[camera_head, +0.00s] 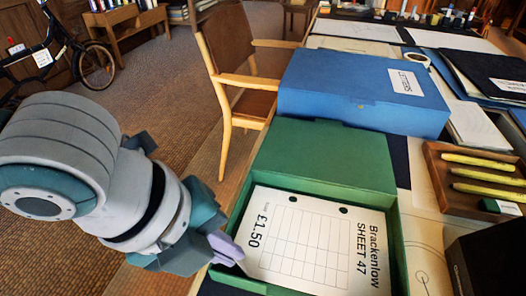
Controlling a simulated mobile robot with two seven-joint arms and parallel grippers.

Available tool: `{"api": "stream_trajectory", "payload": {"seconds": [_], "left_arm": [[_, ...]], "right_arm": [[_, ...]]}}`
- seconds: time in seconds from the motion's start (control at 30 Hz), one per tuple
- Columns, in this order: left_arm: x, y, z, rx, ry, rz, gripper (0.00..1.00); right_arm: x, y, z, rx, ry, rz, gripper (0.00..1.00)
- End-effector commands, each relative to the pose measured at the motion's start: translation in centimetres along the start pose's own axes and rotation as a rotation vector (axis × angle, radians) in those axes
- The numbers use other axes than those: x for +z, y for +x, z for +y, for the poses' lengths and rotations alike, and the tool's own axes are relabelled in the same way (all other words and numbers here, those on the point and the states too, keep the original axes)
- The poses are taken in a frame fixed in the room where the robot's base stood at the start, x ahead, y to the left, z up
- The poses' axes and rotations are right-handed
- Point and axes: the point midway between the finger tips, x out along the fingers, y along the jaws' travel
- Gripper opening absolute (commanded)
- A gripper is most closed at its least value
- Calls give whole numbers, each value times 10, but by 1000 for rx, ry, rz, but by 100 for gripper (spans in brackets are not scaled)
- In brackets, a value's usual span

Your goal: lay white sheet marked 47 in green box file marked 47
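The white sheet (315,242), printed "Brackenlow SHEET 47" and "£1.50" with a blank grid, shows within the walls of the open green box file (325,155). I cannot tell whether it lies flat on the bottom. No number shows on the green box file. My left gripper (226,248) comes in from the left, its purple fingertips at the sheet's lower left edge by the box's left wall. The fingertips overlap in this view, so I cannot tell whether they pinch the sheet. My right gripper is not in view.
A closed blue box file (362,92) labelled "LETTERS" stands right behind the green one. A wooden tray (437,178) with yellow rods lies to the right. A dark box (490,262) stands at lower right. A wooden chair (232,62) is behind, left of the table.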

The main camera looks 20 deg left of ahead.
Motion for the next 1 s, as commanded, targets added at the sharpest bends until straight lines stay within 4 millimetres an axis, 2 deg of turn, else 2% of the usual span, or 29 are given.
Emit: {"api": "stream_trajectory", "payload": {"seconds": [0.03,0.33,0.57,0.67,1.0], "left_arm": [[0,0,0,0,0,0,3],[0,0,0,1,0,0,36],[0,0,1,2,0,0,36],[1,-6,0,2,-1,-1,36],[1,-72,-2,-1,1,-2,36]], "right_arm": [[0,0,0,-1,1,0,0],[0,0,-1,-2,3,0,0],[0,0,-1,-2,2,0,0],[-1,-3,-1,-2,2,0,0],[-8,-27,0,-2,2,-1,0]]}}
